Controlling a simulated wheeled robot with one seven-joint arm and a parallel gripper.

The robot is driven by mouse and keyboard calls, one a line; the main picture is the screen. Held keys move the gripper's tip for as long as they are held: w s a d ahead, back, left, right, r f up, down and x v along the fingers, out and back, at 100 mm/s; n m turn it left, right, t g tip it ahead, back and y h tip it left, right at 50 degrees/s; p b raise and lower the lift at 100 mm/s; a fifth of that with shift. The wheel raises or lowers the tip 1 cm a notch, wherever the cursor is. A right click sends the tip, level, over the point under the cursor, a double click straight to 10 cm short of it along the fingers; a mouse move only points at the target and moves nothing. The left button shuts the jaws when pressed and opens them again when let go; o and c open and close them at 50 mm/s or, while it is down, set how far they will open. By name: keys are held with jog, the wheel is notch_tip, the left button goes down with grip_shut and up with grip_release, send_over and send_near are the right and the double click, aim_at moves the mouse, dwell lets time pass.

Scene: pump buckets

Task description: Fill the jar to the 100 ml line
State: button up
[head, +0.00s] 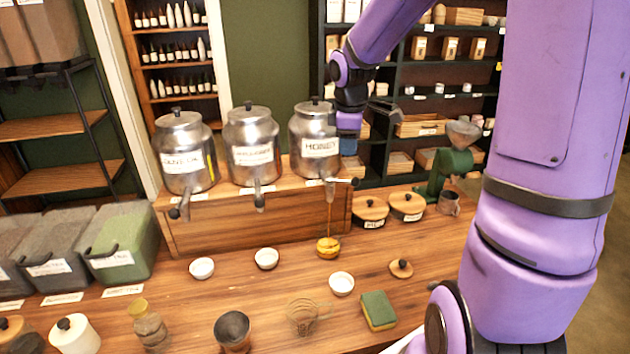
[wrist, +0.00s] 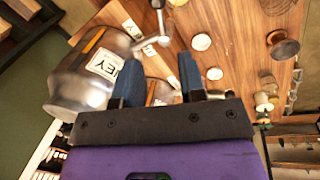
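The honey dispenser (head: 318,140), a steel urn labelled HONEY, is the rightmost of three on a wooden stand. A thin amber stream (head: 330,214) runs from its tap (head: 330,183) into a small jar (head: 328,247) on the counter below. The jar looks amber with honey; its level and any 100 ml line are too small to read. My gripper (head: 348,146) is beside the urn's right side, above the tap. In the wrist view my gripper (wrist: 160,88) has its two blue fingers apart, with nothing clearly held. The honey urn (wrist: 85,75) and its tap handle (wrist: 150,42) show there too.
Small white bowls (head: 267,258) stand around the jar. A glass measuring cup (head: 302,316), a metal cup (head: 232,331) and a sponge (head: 379,310) are nearer the front.

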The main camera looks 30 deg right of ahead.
aim_at(346, 181)
jog(key=f, duration=0.3)
jog(key=w+f, duration=0.1)
jog(key=f, duration=0.3)
jog(key=d+f, duration=0.1)
jog(key=f, duration=0.2)
jog(key=shift+w+d+f, duration=0.1)
jog(key=shift+w+f, duration=0.2)
jog(key=shift+f, duration=0.05)
grip_shut()
